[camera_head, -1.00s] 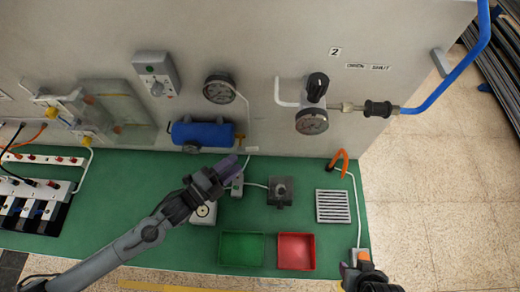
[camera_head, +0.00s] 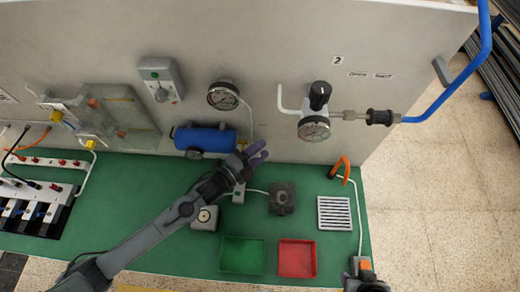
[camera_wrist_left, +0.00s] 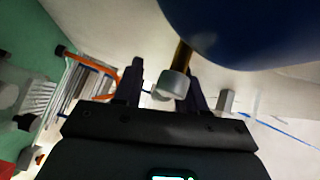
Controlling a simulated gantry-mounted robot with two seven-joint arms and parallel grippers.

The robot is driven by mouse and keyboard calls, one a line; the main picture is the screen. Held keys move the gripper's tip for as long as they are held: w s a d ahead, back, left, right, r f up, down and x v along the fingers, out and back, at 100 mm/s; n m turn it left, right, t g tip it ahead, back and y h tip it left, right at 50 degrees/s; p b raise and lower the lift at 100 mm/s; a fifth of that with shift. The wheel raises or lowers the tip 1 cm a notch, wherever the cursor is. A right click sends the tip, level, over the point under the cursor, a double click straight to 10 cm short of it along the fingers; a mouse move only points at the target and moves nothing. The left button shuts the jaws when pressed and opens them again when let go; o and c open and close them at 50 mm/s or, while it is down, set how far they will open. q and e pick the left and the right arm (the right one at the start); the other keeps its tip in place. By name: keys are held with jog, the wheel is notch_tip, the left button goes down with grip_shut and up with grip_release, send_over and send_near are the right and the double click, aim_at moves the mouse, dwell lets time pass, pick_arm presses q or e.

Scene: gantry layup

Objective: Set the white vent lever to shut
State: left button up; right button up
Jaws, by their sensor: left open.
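I cannot surely pick out the white vent lever. A small pale cap on a brass stem (camera_wrist_left: 173,84) shows in the left wrist view, under the blue tank (camera_wrist_left: 240,30); it could be part of it. In the head view the blue tank (camera_head: 205,138) is fixed low on the panel. My left gripper (camera_head: 256,154) is open just right of the tank's end and hides part of the fitting there. In the wrist view its fingers (camera_wrist_left: 165,82) stand either side of the cap; contact cannot be told. My right gripper (camera_head: 362,280) is partly visible at the bottom edge, its jaws unclear.
A dark block (camera_head: 282,198), grey grille (camera_head: 334,213), green tray (camera_head: 242,254) and red tray (camera_head: 297,258) occupy the green bench.

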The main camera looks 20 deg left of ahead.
pick_arm(q)
jog(key=shift+w, duration=0.1)
grip_shut()
pick_arm(e)
jog(key=shift+a, duration=0.15)
